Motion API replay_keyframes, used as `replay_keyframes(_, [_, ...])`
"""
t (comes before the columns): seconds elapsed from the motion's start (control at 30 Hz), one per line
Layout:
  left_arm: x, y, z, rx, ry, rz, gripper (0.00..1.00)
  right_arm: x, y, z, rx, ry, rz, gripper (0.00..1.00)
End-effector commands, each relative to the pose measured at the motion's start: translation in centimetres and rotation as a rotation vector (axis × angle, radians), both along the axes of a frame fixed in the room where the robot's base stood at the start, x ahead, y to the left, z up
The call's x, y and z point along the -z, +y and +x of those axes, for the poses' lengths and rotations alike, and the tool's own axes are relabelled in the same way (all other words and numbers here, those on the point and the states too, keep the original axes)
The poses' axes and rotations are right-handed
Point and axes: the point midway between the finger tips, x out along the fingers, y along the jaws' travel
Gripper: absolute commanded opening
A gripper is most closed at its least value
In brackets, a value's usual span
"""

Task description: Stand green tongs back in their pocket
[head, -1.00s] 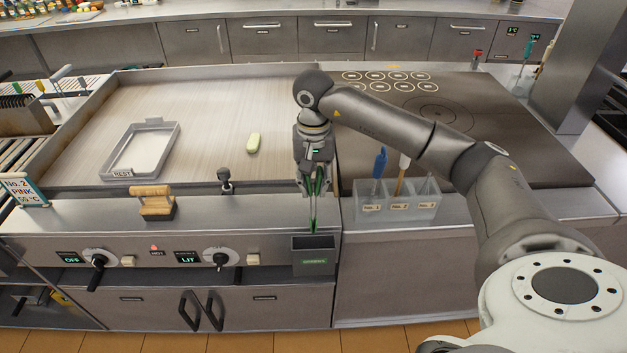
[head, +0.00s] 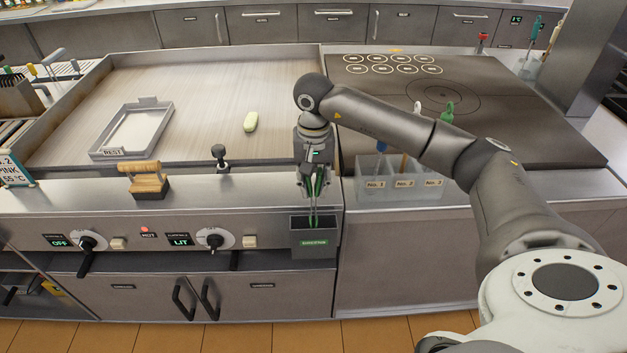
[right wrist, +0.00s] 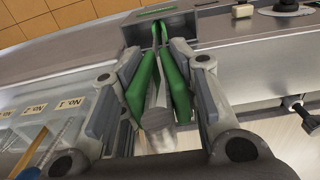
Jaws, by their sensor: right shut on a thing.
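The green tongs (head: 315,190) hang upright, tips down, from my right gripper (head: 314,178), which is shut on them. In the right wrist view the green tongs (right wrist: 175,88) show between the fingers of my right gripper (right wrist: 158,78). The dark pocket (head: 315,243) with a green label is fixed on the counter front, directly below. The tips of the tongs are at the pocket's mouth and seem to be just inside it; their depth is hard to tell. The pocket (right wrist: 160,27) also shows beyond the tips in the wrist view. My left gripper is out of view.
A clear holder (head: 400,188) with numbered compartments and several utensils stands right of the pocket. A burner knob (head: 215,240) and wooden-handled press (head: 148,181) are to the left.

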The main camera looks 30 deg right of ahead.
Motion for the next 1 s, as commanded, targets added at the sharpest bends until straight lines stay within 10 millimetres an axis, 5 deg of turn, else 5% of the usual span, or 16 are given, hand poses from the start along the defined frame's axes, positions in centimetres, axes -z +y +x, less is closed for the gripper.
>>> replay_keyframes(0.5, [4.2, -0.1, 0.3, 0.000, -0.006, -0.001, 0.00, 5.0, 0.0, 0.0, 0.001, 0.000, 0.000, 0.00])
replay_keyframes(1.0, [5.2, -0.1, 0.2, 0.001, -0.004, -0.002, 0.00, 6.2, 0.0, 0.0, 0.000, 0.000, 0.000, 0.00])
